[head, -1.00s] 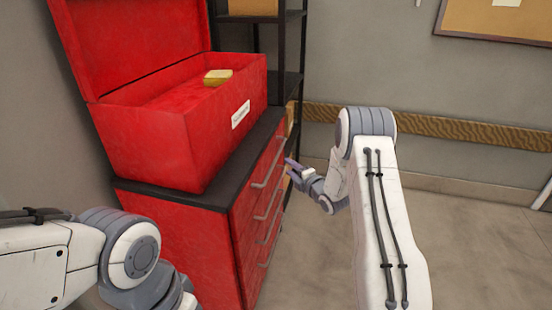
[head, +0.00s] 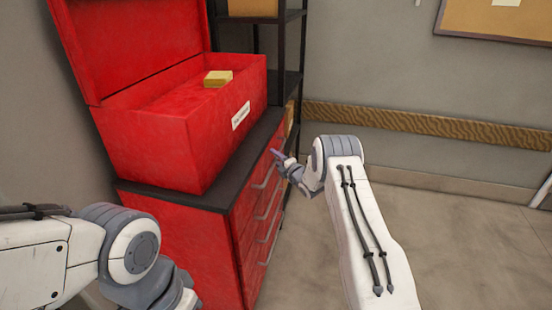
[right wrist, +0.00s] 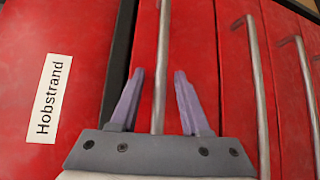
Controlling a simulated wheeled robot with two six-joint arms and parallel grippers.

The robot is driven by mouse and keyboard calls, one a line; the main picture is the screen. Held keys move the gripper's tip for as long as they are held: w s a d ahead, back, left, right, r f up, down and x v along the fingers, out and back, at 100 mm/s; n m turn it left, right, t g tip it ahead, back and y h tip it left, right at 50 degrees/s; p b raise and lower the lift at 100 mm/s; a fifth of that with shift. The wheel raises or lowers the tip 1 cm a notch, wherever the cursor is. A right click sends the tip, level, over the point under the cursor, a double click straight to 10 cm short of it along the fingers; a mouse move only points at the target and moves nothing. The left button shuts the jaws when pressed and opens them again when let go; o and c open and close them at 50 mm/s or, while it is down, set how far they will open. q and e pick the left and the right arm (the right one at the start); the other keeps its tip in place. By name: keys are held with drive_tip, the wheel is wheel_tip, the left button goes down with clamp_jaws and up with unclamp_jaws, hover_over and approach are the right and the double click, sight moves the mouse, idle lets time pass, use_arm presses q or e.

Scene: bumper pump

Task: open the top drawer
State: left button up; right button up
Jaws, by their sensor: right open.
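The red cabinet (head: 185,245) stands under a dark top, with several drawers on its right-hand front, each with a grey bar handle. The top drawer (right wrist: 187,45) is closed and its handle (right wrist: 160,70) runs between my right gripper's fingers in the right wrist view. My right gripper (head: 281,160) is open at the upper part of the drawer front; in the wrist view its purple fingers (right wrist: 157,95) stand on either side of the handle. I cannot tell how deep the handle lies between them. My left arm is at the lower left; its gripper is out of view.
An open red chest (head: 165,140) with a white label (head: 241,115) and a yellow block (head: 218,77) sits on the cabinet top. A dark shelf rack (head: 288,60) stands behind. The floor at right is clear.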

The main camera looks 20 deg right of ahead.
clamp_jaws()
idle(1.4)
